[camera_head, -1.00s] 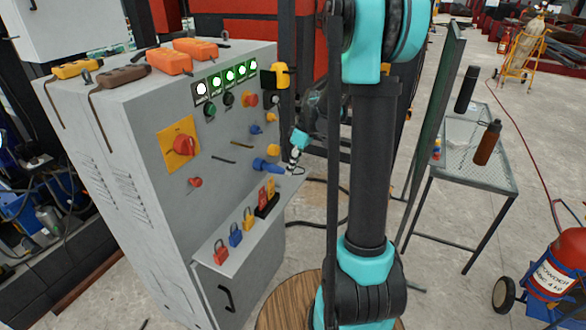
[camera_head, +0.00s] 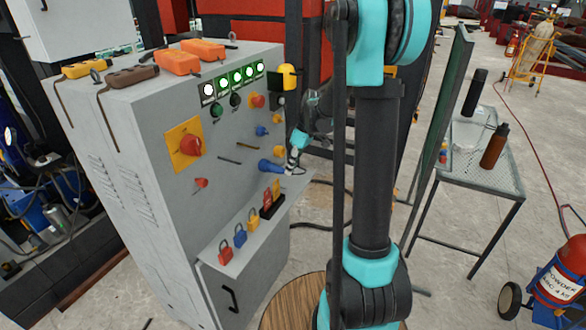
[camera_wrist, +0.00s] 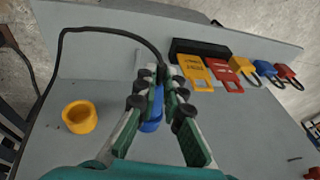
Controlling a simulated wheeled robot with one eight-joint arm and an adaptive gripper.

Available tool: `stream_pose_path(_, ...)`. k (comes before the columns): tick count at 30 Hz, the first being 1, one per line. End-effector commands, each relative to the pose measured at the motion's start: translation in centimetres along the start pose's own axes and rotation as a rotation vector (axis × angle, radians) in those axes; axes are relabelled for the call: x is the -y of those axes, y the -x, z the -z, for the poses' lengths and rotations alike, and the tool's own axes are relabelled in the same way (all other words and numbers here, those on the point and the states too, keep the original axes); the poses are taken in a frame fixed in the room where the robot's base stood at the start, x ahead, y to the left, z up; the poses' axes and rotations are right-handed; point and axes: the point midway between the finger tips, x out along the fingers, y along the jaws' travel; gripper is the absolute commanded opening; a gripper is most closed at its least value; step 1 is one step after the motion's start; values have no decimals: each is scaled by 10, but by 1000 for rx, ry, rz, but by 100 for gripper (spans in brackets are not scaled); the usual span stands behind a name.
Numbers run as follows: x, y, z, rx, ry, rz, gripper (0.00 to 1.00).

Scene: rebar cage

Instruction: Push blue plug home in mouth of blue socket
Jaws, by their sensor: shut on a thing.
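My gripper (camera_wrist: 160,100) is shut on the blue plug (camera_wrist: 157,92), with its fingers on both sides. A black cable leads up and left from the plug. The blue socket (camera_wrist: 151,126) sits on the grey panel just beyond the fingertips, largely covered by the plug and fingers. In the head view the blue socket (camera_head: 266,166) juts from the cabinet front, and my gripper (camera_head: 291,161) is at its right end. The plug is in line with the socket's mouth. I cannot tell how deep it sits.
A yellow socket (camera_wrist: 79,117) is left of my gripper in the wrist view. A shelf (camera_head: 236,246) with several padlocks and a black holder (camera_head: 263,215) juts out below. The cabinet (camera_head: 150,180) carries knobs and lit lamps. A mesh table (camera_head: 485,170) stands right.

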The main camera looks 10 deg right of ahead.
Motion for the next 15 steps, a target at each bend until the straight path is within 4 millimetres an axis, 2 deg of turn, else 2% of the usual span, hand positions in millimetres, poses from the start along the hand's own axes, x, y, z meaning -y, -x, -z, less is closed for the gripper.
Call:
stream_pose_path(11,0,-2,8,-1,0,0,0)
stream_pose_path(12,0,-2,8,-1,0,0,10)
stream_pose_path(15,0,-2,8,-1,0,0,22)
